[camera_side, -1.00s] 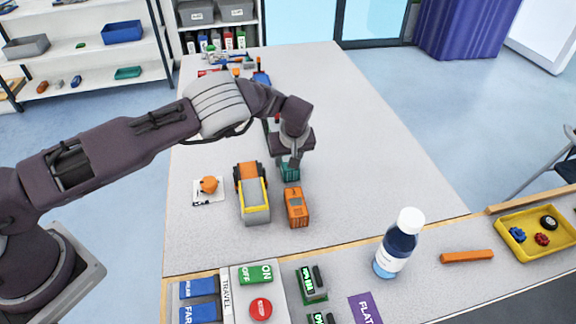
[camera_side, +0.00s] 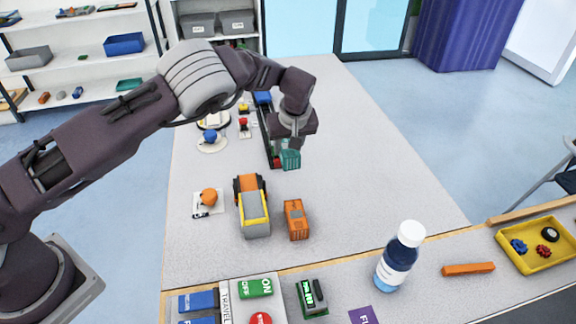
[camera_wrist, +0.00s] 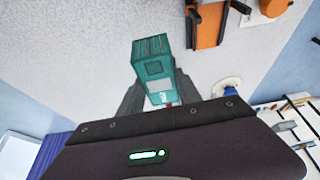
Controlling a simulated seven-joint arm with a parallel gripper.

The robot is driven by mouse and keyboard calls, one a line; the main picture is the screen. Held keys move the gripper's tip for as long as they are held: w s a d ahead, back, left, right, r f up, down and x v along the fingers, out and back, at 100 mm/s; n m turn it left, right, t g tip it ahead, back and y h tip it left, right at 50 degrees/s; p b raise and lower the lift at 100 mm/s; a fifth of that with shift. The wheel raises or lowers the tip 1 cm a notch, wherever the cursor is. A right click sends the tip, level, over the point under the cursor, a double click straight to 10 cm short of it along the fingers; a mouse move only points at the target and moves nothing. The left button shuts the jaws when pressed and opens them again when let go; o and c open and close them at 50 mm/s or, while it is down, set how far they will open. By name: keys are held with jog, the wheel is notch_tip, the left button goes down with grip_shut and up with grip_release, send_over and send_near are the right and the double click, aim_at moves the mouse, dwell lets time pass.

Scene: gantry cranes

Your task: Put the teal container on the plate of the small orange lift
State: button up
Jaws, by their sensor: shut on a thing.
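The teal container (camera_side: 290,160) is a small ribbed box held in my gripper (camera_side: 289,148), and it looks raised above the table. In the wrist view the teal container (camera_wrist: 152,55) sits between the two grey fingers of my gripper (camera_wrist: 160,92), which are shut on it. A small orange item (camera_side: 208,197) on a white base stands left of the truck. I cannot tell whether it is the small orange lift; no lift plate is clearly visible, and my arm hides part of the table's far end.
An orange and yellow truck (camera_side: 254,212) with a grey bed and an orange container (camera_side: 296,220) stand in front of my gripper. Small coloured models and a dark rail (camera_side: 266,135) lie behind and left. A bottle (camera_side: 398,256) stands front right.

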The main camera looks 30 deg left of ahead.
aim_at(284, 142)
notch_tip(284, 142, up, 4)
jog(key=shift+s+a+f+m, duration=0.3)
jog(key=shift+f+m, duration=0.1)
jog(key=shift+m, duration=0.2)
jog(key=shift+s+a+f+m+t+h, duration=0.15)
jog(key=shift+s+f+m+t+h, duration=0.15)
jog(key=shift+m, duration=0.3)
jog(key=shift+s+a+f+m+t+h, duration=0.15)
jog(key=shift+m+h, duration=0.25)
jog(key=shift+m, duration=0.2)
jog(key=s+a+r+m+g+h, duration=0.1)
jog(key=s+a+m+g+h, duration=0.25)
jog(key=m, duration=1.25)
jog(key=s+a+m+g+h, duration=0.2)
jog(key=s+a+m+g, duration=0.15)
jog(key=m, duration=1.35)
jog(key=f, duration=1)
jog(key=shift+w+d+f, duration=0.15)
jog(key=shift+w+f, duration=0.1)
jog(key=shift+w, duration=0.05)
jog(key=shift+f, duration=0.6)
